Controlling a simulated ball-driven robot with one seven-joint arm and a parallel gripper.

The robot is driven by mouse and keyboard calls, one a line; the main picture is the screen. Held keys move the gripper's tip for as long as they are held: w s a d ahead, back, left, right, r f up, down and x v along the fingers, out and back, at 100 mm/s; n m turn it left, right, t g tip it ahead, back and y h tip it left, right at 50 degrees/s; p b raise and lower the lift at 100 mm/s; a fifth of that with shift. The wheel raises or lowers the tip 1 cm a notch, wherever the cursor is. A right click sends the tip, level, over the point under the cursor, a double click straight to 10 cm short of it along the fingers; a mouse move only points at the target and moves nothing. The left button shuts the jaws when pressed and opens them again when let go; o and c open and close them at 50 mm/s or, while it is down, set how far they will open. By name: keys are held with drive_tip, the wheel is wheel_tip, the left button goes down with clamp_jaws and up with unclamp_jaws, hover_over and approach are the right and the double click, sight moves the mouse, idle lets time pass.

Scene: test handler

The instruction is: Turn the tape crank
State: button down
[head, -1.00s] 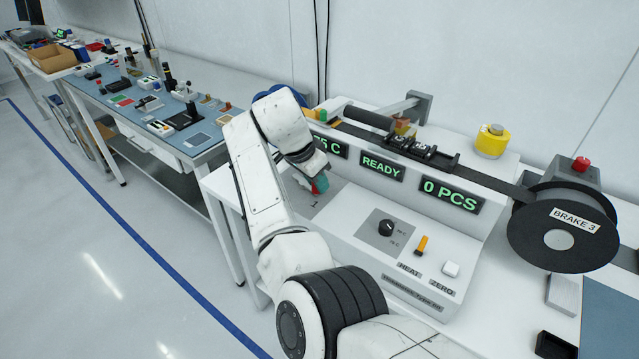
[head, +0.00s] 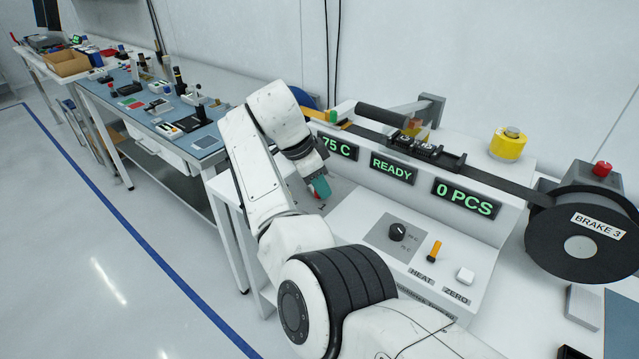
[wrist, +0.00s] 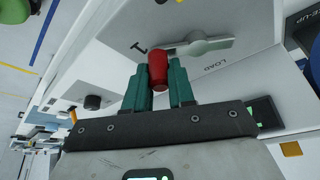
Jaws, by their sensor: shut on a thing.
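The tape crank shows in the wrist view as a grey metal arm (wrist: 200,46) on a white panel, between the marks "1" and "LOAD". Its red knob (wrist: 157,68) sits between the two teal fingers of my gripper (wrist: 157,88), which is shut on it. In the head view my gripper (head: 318,188) is low against the front of the white machine, by the "1" mark. There my wrist and fingers hide most of the crank, and only a bit of red shows.
The machine's displays read "75 C", "READY" (head: 392,168) and "0 PCS" (head: 467,198). A black dial (head: 398,232), an orange switch (head: 434,250) and a white button (head: 465,276) are on its front. A dark reel (head: 583,245) marked "BRAKE 3" stands at right.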

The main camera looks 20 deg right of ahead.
drive_tip(key=c, duration=1)
unclamp_jaws()
drive_tip(key=shift+o, duration=0.2)
drive_tip(key=shift+r, duration=0.15)
drive_tip(key=b+v, duration=0.1)
drive_tip(key=v, duration=0.9)
drive_tip(key=shift+r, duration=0.3)
drive_tip(key=shift+s+a+f, duration=0.1)
drive_tip(key=shift+a, duration=0.05)
